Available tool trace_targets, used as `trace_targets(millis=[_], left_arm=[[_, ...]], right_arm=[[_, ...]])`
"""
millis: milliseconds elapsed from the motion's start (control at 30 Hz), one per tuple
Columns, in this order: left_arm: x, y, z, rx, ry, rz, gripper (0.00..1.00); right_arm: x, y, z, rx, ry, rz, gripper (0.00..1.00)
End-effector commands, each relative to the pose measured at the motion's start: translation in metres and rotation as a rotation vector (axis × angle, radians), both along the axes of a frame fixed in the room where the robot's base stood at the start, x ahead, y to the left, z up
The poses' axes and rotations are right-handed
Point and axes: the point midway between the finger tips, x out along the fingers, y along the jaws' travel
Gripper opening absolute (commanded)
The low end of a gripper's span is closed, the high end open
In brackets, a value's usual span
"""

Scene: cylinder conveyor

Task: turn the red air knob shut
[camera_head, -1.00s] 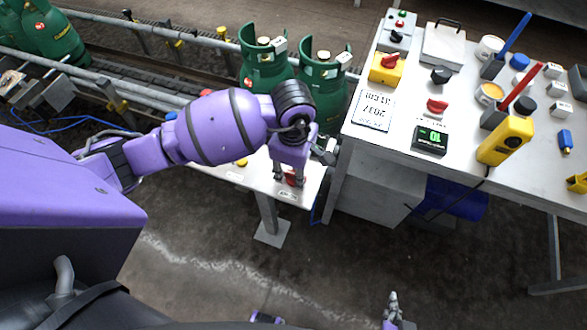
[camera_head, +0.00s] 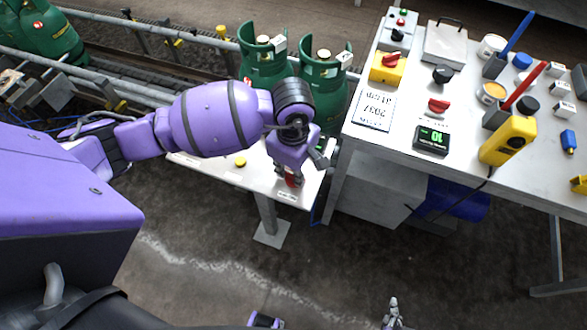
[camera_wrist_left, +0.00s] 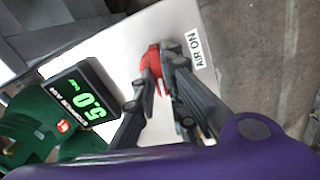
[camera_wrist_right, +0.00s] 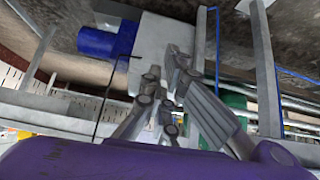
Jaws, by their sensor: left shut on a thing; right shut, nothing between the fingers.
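The red air knob (camera_head: 292,181) is on the small white table (camera_head: 310,186), near its front right corner. In the left wrist view the red knob (camera_wrist_left: 153,62) shows between the fingers, beside a white "AIR ON" label (camera_wrist_left: 195,48). My left gripper (camera_wrist_left: 163,70) is shut on the knob from above; its fingers cover part of it. A black air display (camera_wrist_left: 82,98) reads green 5.0 close by. My right gripper (camera_head: 392,300) is shut and empty, low in the head view, apart from the tables. It also shows in the right wrist view (camera_wrist_right: 166,68).
Green gas cylinders (camera_head: 322,88) stand on the conveyor behind my left arm. The larger bench (camera_head: 400,125) at right carries another red knob (camera_head: 437,105), a yellow switch box (camera_head: 389,68) and a yellow handheld device (camera_head: 508,140). The floor in front is clear.

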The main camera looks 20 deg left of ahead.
Motion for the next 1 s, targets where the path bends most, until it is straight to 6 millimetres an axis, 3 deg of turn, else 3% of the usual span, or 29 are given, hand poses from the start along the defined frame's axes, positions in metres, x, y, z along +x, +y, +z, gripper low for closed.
trace_targets(millis=[367, 1000], left_arm=[[0.002, 0.000, -0.004, 0.002, 0.001, -0.352, 0.00], [0.003, -0.003, -0.005, 0.000, 0.002, -0.961, 0.00]], right_arm=[[-0.007, -0.001, -0.023, -0.006, 0.019, 0.005, 0.00], [-0.027, -0.001, -0.082, -0.020, 0.080, 0.024, 0.00]])
